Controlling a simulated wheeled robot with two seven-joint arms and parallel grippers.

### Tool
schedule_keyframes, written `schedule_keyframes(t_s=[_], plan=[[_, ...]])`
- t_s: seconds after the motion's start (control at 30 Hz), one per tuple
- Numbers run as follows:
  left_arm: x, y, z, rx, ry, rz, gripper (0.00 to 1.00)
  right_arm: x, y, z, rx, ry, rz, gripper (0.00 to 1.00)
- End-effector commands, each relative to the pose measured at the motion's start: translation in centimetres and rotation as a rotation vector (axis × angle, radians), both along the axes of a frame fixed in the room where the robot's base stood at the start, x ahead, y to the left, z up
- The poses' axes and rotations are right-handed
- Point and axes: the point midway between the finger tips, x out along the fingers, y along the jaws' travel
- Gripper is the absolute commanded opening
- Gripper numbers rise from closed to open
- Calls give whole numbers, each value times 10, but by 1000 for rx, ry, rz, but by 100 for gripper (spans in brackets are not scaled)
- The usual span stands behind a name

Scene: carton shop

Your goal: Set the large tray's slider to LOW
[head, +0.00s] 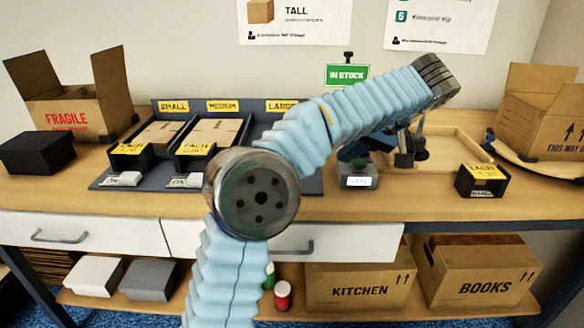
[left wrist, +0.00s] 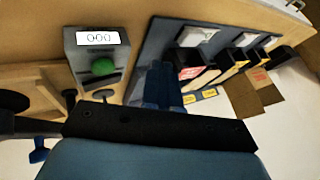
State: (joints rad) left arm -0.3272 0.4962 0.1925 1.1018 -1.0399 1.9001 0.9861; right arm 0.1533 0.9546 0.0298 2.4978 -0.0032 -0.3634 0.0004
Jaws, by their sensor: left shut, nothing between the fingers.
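The dark blue tray rack (head: 100,180) carries yellow SMALL, MEDIUM and LARGE labels (head: 281,106). My left arm covers the large tray and its slider in the head view. Pale sliders (head: 124,179) show before the small and medium trays. I cannot read the large tray's slider setting. My right gripper is out of view.
Dark posts (head: 404,159) and a wooden tray (head: 455,135) lie further right. A black card box (head: 482,181) sits near the front edge.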

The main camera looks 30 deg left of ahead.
Motion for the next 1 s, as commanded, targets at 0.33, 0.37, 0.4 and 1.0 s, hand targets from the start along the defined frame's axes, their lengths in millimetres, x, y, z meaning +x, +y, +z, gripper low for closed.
schedule_keyframes(t_s=[0.33,0.37,0.4,1.0], plan=[[0,2,-4,0,1,-1,0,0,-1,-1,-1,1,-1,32],[1,3,-5,0,1,-1,0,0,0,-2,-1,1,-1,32],[1,6,-9,0,2,-1,0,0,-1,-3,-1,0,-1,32],[-4,79,-81,0,0,0,0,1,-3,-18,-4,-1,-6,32]])
